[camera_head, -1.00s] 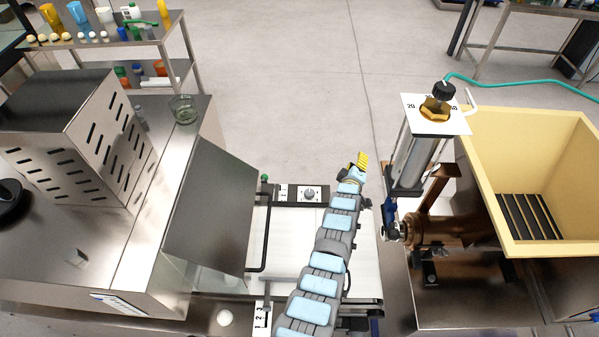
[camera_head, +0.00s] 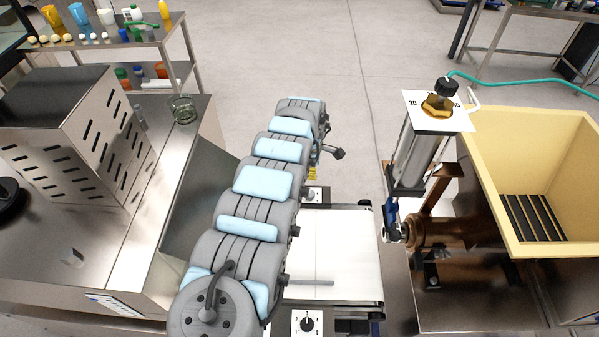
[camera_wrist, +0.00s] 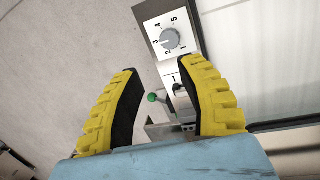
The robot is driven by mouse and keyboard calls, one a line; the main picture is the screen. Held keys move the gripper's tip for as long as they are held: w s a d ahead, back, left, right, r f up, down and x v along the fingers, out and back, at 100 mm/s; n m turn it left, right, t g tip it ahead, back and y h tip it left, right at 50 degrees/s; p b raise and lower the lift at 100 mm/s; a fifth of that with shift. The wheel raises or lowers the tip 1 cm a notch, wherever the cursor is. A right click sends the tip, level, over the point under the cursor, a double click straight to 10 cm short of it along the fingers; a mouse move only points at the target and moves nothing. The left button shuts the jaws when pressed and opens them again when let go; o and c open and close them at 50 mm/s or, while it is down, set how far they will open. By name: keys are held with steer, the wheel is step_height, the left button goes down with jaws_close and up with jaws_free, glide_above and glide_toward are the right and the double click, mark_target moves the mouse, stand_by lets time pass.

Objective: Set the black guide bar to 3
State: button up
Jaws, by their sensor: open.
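The black guide bar is hidden behind my arm in the head view. In the wrist view, a green knob (camera_wrist: 152,97) on a short dark rod shows between my gripper's fingers, with a small scale plate (camera_wrist: 177,84) beside it. I cannot read the bar's setting. My gripper (camera_wrist: 160,68) is open, its yellow fingers on either side of the knob, with nothing visibly held. In the head view only a bit of yellow finger shows below the arm's far end.
A dial (camera_wrist: 170,38) numbered 1 to 5 lies just beyond the fingers. The white belt (camera_head: 345,245) carries a grey bar (camera_head: 312,282); another dial (camera_head: 307,324) is at its near end. A steel machine (camera_head: 75,140) stands left, a yellow hopper (camera_head: 480,190) right.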

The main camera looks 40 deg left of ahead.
steer(key=s+a+r+n+g, duration=0.1)
steer(key=s+r+g, duration=0.15)
steer(key=s, duration=0.25)
steer(key=shift+t, duration=0.25)
steer(key=f+b, duration=1)
steer(key=f, duration=0.1)
steer(key=f+b, duration=0.5)
steer(key=b, duration=0.1)
steer(key=shift+s+f, duration=0.15)
steer(key=shift+s, duration=0.2)
stand_by(0.4)
steer(key=shift+f+p, duration=0.35)
steer(key=shift+p, duration=0.1)
jaws_close()
